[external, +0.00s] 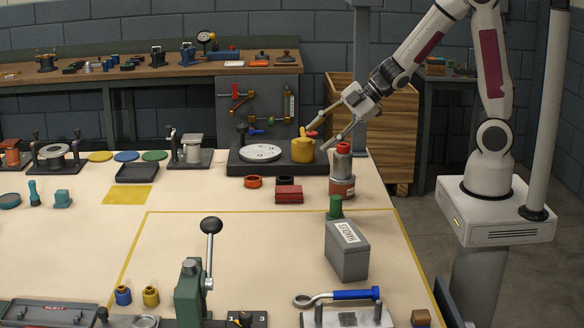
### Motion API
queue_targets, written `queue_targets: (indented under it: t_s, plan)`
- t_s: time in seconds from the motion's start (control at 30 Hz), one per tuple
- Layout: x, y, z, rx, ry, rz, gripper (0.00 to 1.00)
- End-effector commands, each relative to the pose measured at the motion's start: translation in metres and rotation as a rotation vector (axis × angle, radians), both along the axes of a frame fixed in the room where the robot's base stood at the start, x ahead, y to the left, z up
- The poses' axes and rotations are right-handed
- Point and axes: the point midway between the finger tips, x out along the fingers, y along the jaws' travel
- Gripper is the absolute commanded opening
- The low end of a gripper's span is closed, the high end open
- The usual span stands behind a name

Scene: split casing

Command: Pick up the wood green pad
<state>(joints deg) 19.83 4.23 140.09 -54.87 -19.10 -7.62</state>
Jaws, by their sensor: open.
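I cannot tell whether the fingers touch the cylinder. The gripper is well to the right of the green pad, and nothing is visibly held.
The cylinder stands on a dark base with a pale disc (260,153). A clamp-like fixture (191,151) stands just right of the green pad, and a dark tray (137,173) lies in front. A red-topped can (342,175) stands below my gripper. The table's middle is mostly clear.

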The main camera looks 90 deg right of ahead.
Motion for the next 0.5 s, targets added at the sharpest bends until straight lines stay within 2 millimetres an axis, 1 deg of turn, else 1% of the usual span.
queue_targets:
  t_s: [0.03,0.27,0.5]
  plan:
    - [0.002,0.002,-0.010,0.008,0.005,0.032,0.43]
    - [0.006,0.024,-0.044,0.065,-0.001,0.201,0.43]
    - [-0.003,0.053,-0.075,0.167,-0.010,0.370,0.43]
